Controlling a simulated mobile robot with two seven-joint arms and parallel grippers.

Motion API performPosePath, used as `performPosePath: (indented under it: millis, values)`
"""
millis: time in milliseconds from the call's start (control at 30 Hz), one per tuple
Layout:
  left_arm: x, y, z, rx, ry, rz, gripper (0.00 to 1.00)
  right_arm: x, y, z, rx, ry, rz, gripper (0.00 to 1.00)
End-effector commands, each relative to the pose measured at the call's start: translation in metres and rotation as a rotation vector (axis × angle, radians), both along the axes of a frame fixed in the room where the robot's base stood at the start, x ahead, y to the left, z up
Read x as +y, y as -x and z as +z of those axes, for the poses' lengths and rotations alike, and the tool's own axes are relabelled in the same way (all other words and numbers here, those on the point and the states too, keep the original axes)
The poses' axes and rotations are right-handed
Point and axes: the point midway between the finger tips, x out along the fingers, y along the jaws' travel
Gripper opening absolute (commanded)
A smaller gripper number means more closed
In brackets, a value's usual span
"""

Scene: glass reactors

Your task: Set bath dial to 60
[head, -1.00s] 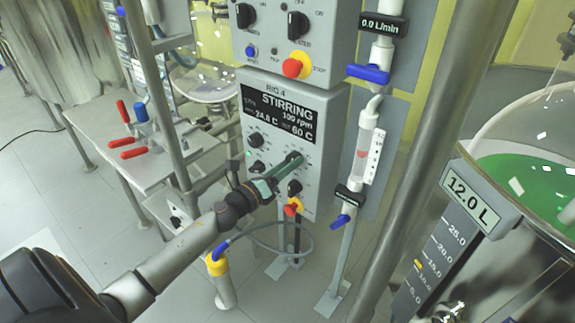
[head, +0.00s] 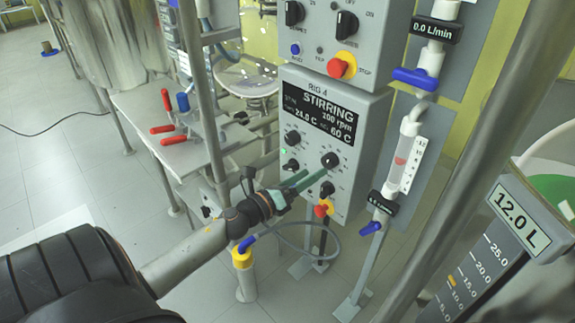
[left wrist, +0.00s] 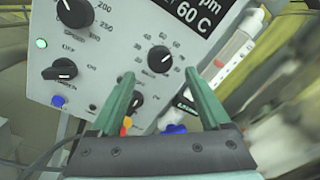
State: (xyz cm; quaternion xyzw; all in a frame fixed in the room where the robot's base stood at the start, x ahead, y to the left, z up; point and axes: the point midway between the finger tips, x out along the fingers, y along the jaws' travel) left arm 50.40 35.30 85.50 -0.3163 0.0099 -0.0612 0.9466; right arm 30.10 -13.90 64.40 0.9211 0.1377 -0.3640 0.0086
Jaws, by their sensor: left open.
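The dial with a temperature scale, which I take as the bath dial, is a black knob (head: 330,160) with a white pointer line, on the grey RIG 4 panel. It also shows in the left wrist view (left wrist: 159,59), just beyond the fingertips. My left gripper (head: 315,175) has green fingers, spread apart and empty, just below and left of the dial. In the left wrist view my left gripper (left wrist: 159,74) shows a clear gap between its fingers. My right gripper is not in view.
Other black knobs (head: 292,138) and a red-and-yellow stop button (head: 323,208) sit close by on the panel. A flow tube with a blue valve (head: 415,78) stands to the right. A metal post (head: 455,130) crosses the right side. A bench with red-handled clamps (head: 172,139) is left.

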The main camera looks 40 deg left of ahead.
Motion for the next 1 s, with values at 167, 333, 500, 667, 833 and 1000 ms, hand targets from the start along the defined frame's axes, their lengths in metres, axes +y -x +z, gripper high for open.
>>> performPosePath:
  millis: [167, 333, 500, 667, 833, 1000]
  values:
    - [0.004, 0.032, -0.003, 0.002, 0.002, 0.001, 0.80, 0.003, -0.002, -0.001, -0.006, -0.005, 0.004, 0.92]
    - [0.007, 0.055, -0.003, 0.001, 0.002, 0.002, 0.80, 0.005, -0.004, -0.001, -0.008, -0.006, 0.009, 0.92]
    - [0.008, 0.068, -0.002, 0.001, 0.002, 0.001, 0.80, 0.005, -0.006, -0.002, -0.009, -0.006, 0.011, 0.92]
    - [0.009, 0.071, -0.001, -0.001, 0.000, 0.000, 0.80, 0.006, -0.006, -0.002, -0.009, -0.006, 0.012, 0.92]
    - [0.009, 0.071, -0.001, -0.001, 0.000, 0.001, 0.80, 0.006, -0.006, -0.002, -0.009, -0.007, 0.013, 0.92]
    - [0.009, 0.071, -0.001, -0.001, 0.001, 0.001, 0.80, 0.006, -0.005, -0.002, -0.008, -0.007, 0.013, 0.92]
